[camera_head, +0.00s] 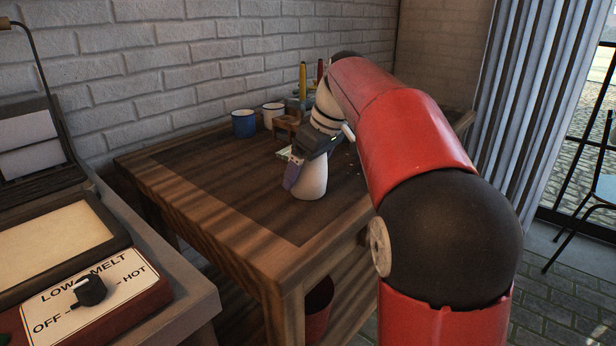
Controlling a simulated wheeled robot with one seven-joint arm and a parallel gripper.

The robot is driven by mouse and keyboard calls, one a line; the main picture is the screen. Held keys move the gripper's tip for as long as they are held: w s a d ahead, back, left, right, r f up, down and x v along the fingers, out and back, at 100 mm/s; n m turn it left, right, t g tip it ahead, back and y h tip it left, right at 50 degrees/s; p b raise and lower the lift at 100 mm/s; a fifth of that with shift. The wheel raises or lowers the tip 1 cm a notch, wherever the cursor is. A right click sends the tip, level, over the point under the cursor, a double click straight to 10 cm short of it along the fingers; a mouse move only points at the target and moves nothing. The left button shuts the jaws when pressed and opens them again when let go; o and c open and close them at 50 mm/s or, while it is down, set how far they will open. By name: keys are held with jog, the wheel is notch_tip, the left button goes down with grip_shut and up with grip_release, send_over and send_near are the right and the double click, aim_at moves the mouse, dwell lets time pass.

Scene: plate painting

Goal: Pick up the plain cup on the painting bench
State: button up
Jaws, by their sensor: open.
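A plain whitish cup (312,182) stands on the dark top of the wooden painting bench (215,205), near its front right part. It looks wider at the bottom than at the top, and my gripper covers its upper part. My gripper (306,164) is open and reaches down over the cup from the upper right. One greyish-purple finger shows along the cup's left side. The other finger is hidden, and I cannot tell whether either finger touches the cup.
A blue cup (244,124) and a white cup (273,115) stand at the bench's back, beside a small wooden rack (287,127) and upright brushes (303,78). A counter with a LOW MELT dial (89,290) is at lower left. The bench's left part is clear.

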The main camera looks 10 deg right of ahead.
jog(key=shift+f, duration=0.1)
jog(key=c, duration=1.2)
jog(key=shift+c, duration=0.2)
